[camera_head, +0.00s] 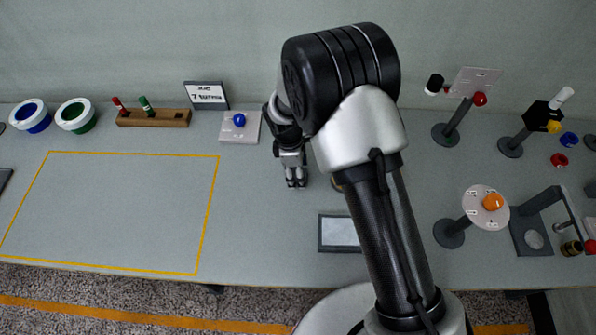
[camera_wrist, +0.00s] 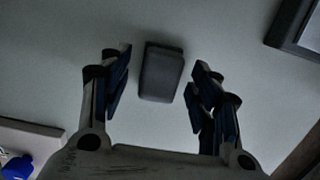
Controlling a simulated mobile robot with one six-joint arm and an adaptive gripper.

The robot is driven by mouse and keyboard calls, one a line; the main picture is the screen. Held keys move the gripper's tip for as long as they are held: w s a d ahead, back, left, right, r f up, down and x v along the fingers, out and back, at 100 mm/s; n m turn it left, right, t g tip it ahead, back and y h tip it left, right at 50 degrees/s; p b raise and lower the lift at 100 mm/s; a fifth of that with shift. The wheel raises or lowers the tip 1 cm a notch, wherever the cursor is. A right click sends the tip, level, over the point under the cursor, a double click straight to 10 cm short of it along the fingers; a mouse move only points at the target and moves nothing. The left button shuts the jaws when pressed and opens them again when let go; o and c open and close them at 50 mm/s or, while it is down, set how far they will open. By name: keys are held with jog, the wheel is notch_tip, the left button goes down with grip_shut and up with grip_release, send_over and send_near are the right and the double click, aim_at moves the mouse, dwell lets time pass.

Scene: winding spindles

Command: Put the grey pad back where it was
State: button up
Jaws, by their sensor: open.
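The grey pad (camera_wrist: 161,73) is a small dark grey block with rounded edges. In the wrist view it lies on the table between the fingers of my gripper (camera_wrist: 158,82). The fingers are open, with a gap on each side of the pad. In the head view my gripper (camera_head: 296,183) points down over the middle of the table; I cannot make out the pad there.
A light plate with a blue knob (camera_head: 239,120) stands behind-left of my gripper. A dark-framed panel (camera_head: 321,234) lies in front-right, partly behind my arm. A yellow outlined area (camera_head: 217,180) at left is empty. Spindle stands (camera_head: 449,232) fill the right.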

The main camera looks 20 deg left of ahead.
notch_tip(320, 180, up, 11)
jog(key=a+p, duration=0.1)
jog(key=p, duration=0.1)
jog(key=shift+s+a+p, duration=0.15)
jog(key=shift+p, duration=0.2)
jog(key=shift+r, duration=0.1)
jog(key=s+d+r+m+t+y, duration=0.1)
jog(key=s+d+r+m, duration=0.2)
jog(key=d+r+m, duration=1)
jog(key=s+d+r+m+t, duration=0.1)
jog(key=s+d+r+m, duration=0.2)
jog(key=s+d+r, duration=0.3)
jog(key=s+d+r+m+t, duration=0.2)
jog(key=s+d+r+m, duration=0.2)
jog(key=s+d, duration=0.5)
notch_tip(320, 180, up, 3)
jog(key=shift+s+d+f+m, duration=0.15)
jog(key=shift+s+d+m, duration=0.15)
jog(key=shift+s, duration=0.65)
